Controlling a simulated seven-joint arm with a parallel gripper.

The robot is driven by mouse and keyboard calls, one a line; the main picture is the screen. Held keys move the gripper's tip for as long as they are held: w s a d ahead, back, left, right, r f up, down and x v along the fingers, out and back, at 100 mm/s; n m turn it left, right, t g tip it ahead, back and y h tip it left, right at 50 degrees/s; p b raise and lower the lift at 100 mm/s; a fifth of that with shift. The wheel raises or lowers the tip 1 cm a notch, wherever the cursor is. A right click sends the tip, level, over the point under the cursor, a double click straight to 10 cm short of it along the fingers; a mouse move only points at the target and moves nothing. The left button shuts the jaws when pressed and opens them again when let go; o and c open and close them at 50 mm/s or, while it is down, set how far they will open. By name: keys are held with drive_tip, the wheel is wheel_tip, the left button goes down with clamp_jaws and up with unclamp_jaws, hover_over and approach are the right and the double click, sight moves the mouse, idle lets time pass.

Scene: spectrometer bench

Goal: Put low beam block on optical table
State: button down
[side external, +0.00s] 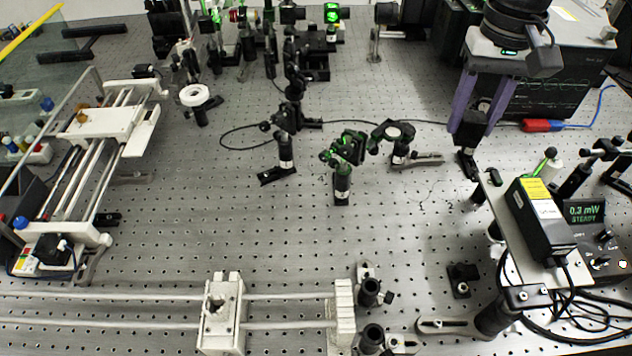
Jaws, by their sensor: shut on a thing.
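My gripper (472,130) is at the upper right, pointing down, with two purple fingers. It is shut on a small black piece that I take to be the low beam block (470,124). The fingers hide part of it. A dark post and foot (468,163) show just below; I cannot tell whether they belong to the held piece or touch the table. The optical table (240,245) is a grey metal surface with a grid of holes, and spreads under everything.
Green-lit optics on posts (343,170) stand left of my gripper, with a mount on a flat foot (402,150) closer. A black instrument box (560,70) is behind. A meter (582,212) and black box (540,220) stand at right.

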drive_tip(key=s+a+f+n, duration=0.2)
drive_tip(key=s+a+f, duration=0.4)
drive_tip(key=a, duration=0.1)
drive_tip(key=shift+d+f, duration=0.15)
drive_tip(key=shift+f, duration=2.45)
drive_tip(key=shift+d+f, duration=0.15)
drive_tip(key=shift+f, duration=2.45)
drive_tip(key=shift+f, duration=0.15)
drive_tip(key=shift+c, duration=1.8)
unclamp_jaws()
wheel_tip(320, 180, up, 12)
